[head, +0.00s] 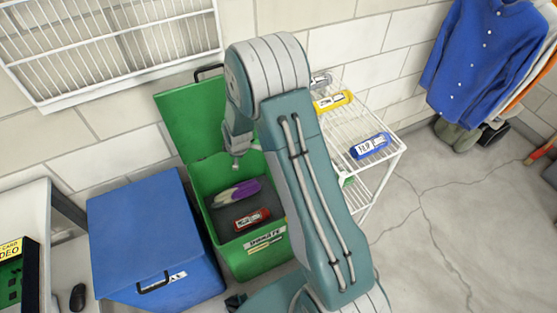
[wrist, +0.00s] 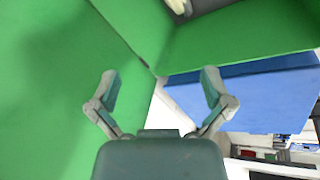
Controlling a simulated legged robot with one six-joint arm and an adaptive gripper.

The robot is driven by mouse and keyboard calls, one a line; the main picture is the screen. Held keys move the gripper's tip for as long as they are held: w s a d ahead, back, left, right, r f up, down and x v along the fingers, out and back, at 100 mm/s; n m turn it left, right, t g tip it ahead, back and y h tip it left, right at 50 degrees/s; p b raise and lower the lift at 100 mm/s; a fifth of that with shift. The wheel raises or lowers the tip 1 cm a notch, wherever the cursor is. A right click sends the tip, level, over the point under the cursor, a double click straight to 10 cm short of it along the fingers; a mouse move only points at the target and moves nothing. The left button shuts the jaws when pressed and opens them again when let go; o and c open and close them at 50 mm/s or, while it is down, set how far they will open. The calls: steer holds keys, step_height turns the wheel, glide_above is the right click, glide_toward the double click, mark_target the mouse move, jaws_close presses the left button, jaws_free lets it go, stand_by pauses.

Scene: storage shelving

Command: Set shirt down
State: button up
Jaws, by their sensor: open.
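A blue buttoned shirt (head: 483,50) hangs at the upper right in the head view, far from my gripper. My gripper (head: 236,160) is over the open green bin (head: 267,262), near its back rim. In the wrist view my gripper (wrist: 161,90) has its fingers spread with nothing between them, close to the green bin walls (wrist: 60,80). Inside the bin lie a purple and pale item (head: 236,192) and a red labelled item (head: 251,220); I cannot tell whether either is a shirt.
A blue lidded bin (head: 150,235) stands left of the green bin. A white wire rack (head: 345,122) to the right holds a yellow item (head: 334,101) and a blue labelled item (head: 369,146). A white wire grille (head: 110,50) is on the wall. The right floor is mostly clear.

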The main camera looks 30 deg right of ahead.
steer(key=s+r+m+t, duration=0.1)
steer(key=s+r+m, duration=0.35)
steer(key=r, duration=0.75)
steer(key=s+r+m, duration=0.2)
steer(key=s+r, duration=0.5)
steer(key=r, duration=0.5)
steer(key=s+r+m, duration=0.2)
steer(key=s+r, duration=0.2)
steer(key=s, duration=0.5)
steer(key=s+r+m, duration=0.3)
steer(key=s+r, duration=0.1)
steer(key=s, duration=0.6)
steer(key=shift+r+m+t, duration=0.35)
steer(key=shift+t, duration=0.05)
